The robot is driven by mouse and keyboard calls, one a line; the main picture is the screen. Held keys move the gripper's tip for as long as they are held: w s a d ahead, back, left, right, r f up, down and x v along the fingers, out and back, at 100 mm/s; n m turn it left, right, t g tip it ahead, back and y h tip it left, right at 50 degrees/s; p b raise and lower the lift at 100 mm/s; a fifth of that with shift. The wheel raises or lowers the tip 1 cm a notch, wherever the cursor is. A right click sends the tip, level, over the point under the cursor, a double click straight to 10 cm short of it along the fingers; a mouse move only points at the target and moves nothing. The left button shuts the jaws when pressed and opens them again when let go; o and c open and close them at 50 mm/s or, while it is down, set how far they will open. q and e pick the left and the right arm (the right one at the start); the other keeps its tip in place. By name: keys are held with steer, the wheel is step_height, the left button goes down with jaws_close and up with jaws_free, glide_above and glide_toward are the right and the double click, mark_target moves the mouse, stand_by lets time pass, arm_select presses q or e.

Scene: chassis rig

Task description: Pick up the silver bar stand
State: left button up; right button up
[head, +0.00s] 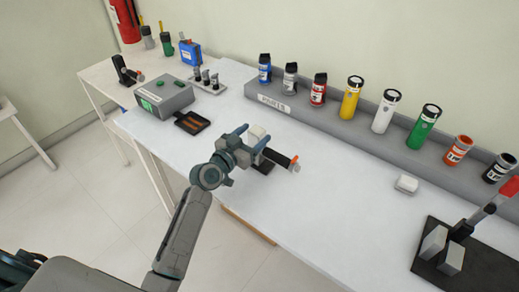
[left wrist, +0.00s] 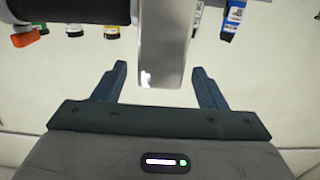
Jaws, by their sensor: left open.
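The silver bar stand (head: 257,134) is on the white table, partly hidden behind my left gripper in the head view. It has a pale upright bar, a dark base and a black arm with an orange tip (head: 295,159). My left gripper (head: 253,137) is open at the bar. In the left wrist view the silver bar (left wrist: 164,45) appears between the two blue fingers (left wrist: 160,72), with visible gaps on both sides. I cannot tell how deep it sits between them. The black arm crosses the top of that view. My right gripper is not in view.
A grey rack (head: 330,115) with several coloured bottles runs along the back. A green-grey box (head: 163,97) and a black tray (head: 192,122) stand to the left. A white block (head: 406,183) and a dark plate with a red-handled lever (head: 480,262) are on the right. The front middle is clear.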

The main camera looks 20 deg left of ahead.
arm_select(q)
steer(key=shift+x, duration=1.15)
steer(key=shift+s, duration=0.15)
steer(key=c, duration=0.4)
jaws_close()
